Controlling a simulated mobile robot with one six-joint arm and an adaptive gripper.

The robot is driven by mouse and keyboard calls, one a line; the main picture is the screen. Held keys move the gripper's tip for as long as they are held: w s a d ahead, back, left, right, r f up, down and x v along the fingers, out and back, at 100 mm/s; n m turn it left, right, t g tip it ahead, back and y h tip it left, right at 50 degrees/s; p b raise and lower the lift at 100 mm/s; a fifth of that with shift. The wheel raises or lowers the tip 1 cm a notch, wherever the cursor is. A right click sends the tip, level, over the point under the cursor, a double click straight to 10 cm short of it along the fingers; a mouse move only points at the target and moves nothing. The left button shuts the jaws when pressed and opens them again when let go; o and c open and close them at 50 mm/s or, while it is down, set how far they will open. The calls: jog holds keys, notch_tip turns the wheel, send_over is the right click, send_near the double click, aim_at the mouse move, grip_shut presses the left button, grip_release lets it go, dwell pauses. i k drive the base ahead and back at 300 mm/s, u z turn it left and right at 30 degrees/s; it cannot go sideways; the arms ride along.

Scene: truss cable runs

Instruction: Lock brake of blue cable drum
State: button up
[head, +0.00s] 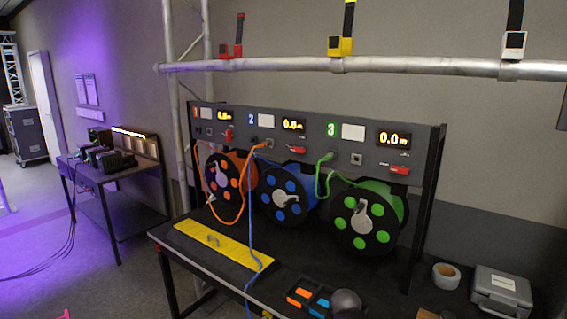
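The blue cable drum (287,195) is the middle one of three drums on the rack, with black flanges, blue round openings and a pale hub with a crank. Above it is panel section 2 (251,119), with a display reading about 0.0 m. A small red lever (296,150) sits at the lower right of that section and looks roughly horizontal; whether it is the brake, and its exact position, I cannot tell. A blue cable (250,250) hangs down over the bench front.
An orange drum (223,178) and a green drum (362,219) flank it closely. Orange and green cables loop in front of the rack. A yellow board (222,245), coloured blocks (301,296), tape roll (446,275) and grey case (501,291) lie on the bench. A truss pipe (400,66) runs above.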

aim_at(302, 150)
jog(key=k, duration=1.35)
jog(key=u, duration=0.35)
jog(key=i, duration=1.8)
jog(key=z, duration=0.4)
